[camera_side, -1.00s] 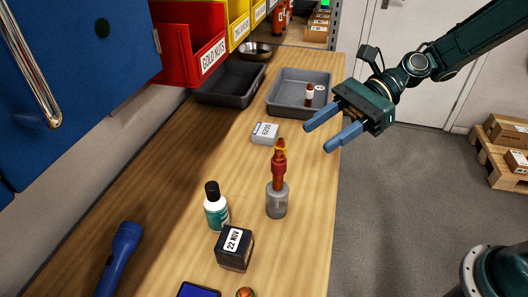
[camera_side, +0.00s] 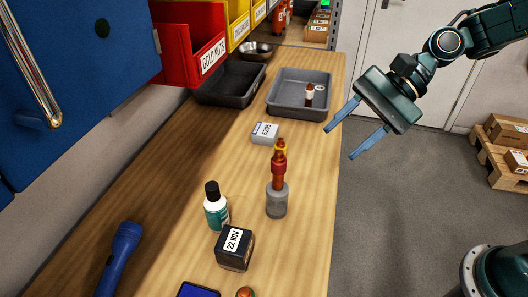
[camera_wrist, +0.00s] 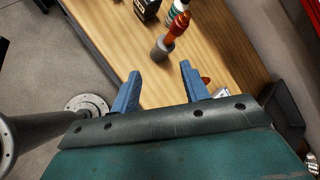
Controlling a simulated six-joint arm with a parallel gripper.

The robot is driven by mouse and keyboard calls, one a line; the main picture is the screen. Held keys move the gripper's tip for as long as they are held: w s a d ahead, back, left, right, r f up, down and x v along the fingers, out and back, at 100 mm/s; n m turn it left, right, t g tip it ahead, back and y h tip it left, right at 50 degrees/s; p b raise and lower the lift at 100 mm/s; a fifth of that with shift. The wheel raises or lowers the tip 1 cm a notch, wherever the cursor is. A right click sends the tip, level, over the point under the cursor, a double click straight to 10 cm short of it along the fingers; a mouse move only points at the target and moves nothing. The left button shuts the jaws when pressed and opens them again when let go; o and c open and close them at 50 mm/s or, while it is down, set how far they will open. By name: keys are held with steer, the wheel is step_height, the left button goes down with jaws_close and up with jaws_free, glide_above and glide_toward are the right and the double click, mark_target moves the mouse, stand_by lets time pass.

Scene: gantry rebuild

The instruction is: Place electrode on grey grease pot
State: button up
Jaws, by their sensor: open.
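The grey grease pot (camera_side: 277,203) stands upright on the bench near its right edge. A red-orange electrode (camera_side: 279,172) stands upright on it, its lower end meeting the pot's top. In the wrist view the pot (camera_wrist: 161,47) and electrode (camera_wrist: 179,26) show beyond the fingertips. My gripper (camera_side: 339,143) is open and empty, up and to the right of the electrode and apart from it. It also shows in the wrist view (camera_wrist: 159,69). A second orange piece with a yellow band (camera_side: 281,147) shows behind the electrode, mostly hidden.
A green-white bottle (camera_side: 216,208) and a black box (camera_side: 235,249) stand close left of the pot. A 6205 box (camera_side: 265,133) lies behind. A grey tray (camera_side: 272,104) holds a small bottle. A blue torch (camera_side: 119,256) lies at left. Free space lies right of the bench.

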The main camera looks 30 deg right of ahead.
steer(key=s+d+r+n+t+h, duration=0.2)
steer(key=s+d+n+h, duration=0.2)
steer(key=s+d+n, duration=0.2)
steer(key=s+d+r+n+t+h, duration=0.2)
steer(key=s+d+n+h, duration=0.3)
steer(key=s+d, duration=0.3)
steer(key=shift+s+d+r+n, duration=0.3)
steer(key=shift+s+d+n, duration=0.1)
steer(key=shift+d+n, duration=0.35)
